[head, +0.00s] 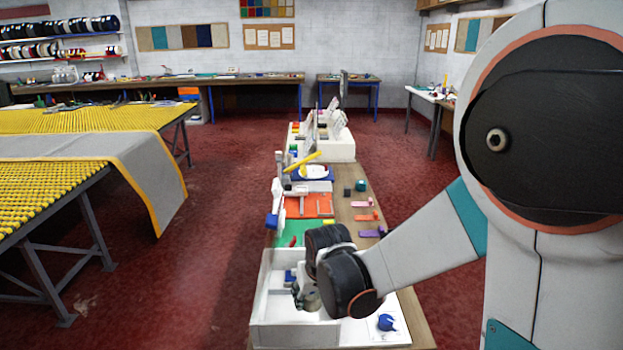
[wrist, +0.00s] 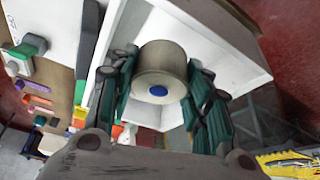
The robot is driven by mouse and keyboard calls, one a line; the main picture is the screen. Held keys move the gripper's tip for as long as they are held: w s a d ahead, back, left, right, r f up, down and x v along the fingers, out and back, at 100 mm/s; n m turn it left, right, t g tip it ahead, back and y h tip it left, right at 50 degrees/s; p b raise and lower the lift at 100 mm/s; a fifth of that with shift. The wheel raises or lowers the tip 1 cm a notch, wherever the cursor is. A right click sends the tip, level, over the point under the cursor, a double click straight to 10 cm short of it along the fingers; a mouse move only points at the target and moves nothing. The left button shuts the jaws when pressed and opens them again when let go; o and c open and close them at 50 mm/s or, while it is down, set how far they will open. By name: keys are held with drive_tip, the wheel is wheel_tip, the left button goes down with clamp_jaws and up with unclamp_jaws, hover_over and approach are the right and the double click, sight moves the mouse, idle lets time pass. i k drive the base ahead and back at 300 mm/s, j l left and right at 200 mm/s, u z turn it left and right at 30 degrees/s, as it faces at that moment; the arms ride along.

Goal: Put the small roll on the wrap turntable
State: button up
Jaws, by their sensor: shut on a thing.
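The small roll (wrist: 163,62) is a beige-grey cylinder with a blue core at its end. My gripper (wrist: 160,97) is shut on it, with a green-padded finger on each side. In the head view my gripper (head: 307,297) is low inside or over the white open box (head: 290,334); my wrist hides most of the fingers and the roll there. A blue base with a round white top (head: 312,172), farther along the bench, may be the wrap turntable; I cannot tell for sure.
The long narrow bench carries an orange mat (head: 308,206), a green mat (head: 290,233), small coloured pieces along its right edge (head: 366,217) and a white rack (head: 335,150) at its far end. A rug table (head: 60,190) stands left. Red floor lies clear between them.

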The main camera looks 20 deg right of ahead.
sight(314, 171)
drive_tip(key=k+j+u, duration=0.15)
drive_tip(key=k+u, duration=0.2)
drive_tip(key=k, duration=0.3)
drive_tip(key=i+j+u, duration=0.1)
drive_tip(key=u, duration=0.3)
drive_tip(key=i+j+u, duration=0.1)
drive_tip(key=u, duration=0.3)
drive_tip(key=i+u, duration=0.1)
drive_tip(key=u, duration=0.3)
drive_tip(key=i+u, duration=0.1)
drive_tip(key=u, duration=0.25)
drive_tip(key=i+z, duration=0.2)
drive_tip(key=i, duration=0.7)
drive_tip(key=i+j+z, duration=0.25)
drive_tip(key=i, duration=0.6)
drive_tip(key=i+l+z, duration=0.3)
drive_tip(key=z, duration=0.15)
drive_tip(key=i+z, duration=0.9)
drive_tip(key=i+j+z, duration=0.2)
drive_tip(key=i+z, duration=0.55)
drive_tip(key=i, duration=0.65)
drive_tip(key=i+j+z, duration=0.1)
drive_tip(key=i+z, duration=0.25)
drive_tip(key=i, duration=0.55)
drive_tip(key=i+z, duration=0.5)
drive_tip(key=i+j+z, duration=0.3)
drive_tip(key=i+z, duration=0.15)
drive_tip(key=i+j, duration=0.05)
drive_tip(key=i, duration=0.05)
